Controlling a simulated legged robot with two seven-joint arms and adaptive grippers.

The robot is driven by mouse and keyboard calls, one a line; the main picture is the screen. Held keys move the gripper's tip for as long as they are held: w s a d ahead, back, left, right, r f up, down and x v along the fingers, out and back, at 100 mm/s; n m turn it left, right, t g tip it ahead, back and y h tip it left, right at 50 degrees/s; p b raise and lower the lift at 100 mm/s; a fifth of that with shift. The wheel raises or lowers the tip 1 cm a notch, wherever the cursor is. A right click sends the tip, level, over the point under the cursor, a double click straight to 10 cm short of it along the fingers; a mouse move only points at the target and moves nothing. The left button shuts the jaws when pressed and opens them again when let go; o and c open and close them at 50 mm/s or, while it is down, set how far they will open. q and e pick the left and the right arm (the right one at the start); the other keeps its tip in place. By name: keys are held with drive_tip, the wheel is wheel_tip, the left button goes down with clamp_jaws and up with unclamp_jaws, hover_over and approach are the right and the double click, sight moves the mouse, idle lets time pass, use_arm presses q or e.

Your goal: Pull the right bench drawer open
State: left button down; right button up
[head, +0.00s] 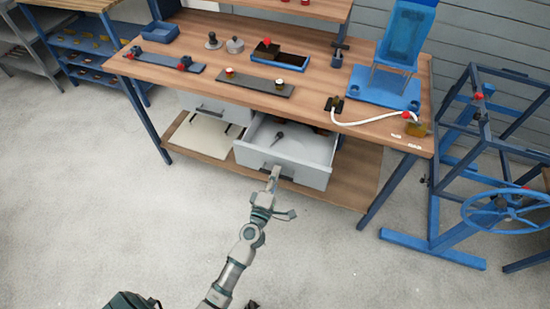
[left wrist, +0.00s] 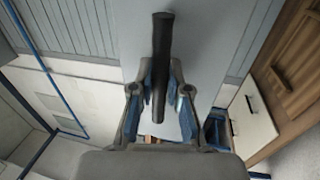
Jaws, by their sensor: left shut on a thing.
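The right bench drawer (head: 312,175) is grey-white and stands pulled out from under the bench top, its inside showing from above. Its dark bar handle (head: 286,178) is on the front face. My left gripper (head: 273,174) is at that handle, reaching up from the floor side. In the left wrist view the dark handle bar (left wrist: 161,60) runs between the two fingers of my left gripper (left wrist: 160,92), which is shut on it. A small dark object (head: 279,136) lies in the drawer. My right gripper is not in view.
The left drawer (head: 208,104) is shut. The wooden bench top (head: 330,95) holds fixtures, a blue stand (head: 385,88) and a white hose (head: 370,121). A lower shelf (head: 345,180) lies under the drawers. A blue frame with a handwheel (head: 505,210) stands right. The floor in front is clear.

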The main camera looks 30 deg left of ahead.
use_arm(q)
drive_tip(key=r+v, duration=0.1)
drive_tip(key=v, duration=0.8)
drive_tip(key=shift+s+d, duration=0.2)
drive_tip(key=shift+r, duration=0.1)
drive_tip(key=c, duration=1.1)
unclamp_jaws()
drive_tip(key=shift+w+a, duration=0.1)
drive_tip(key=shift+c, duration=0.2)
drive_tip(key=shift+r, duration=0.1)
drive_tip(key=v, duration=1.2)
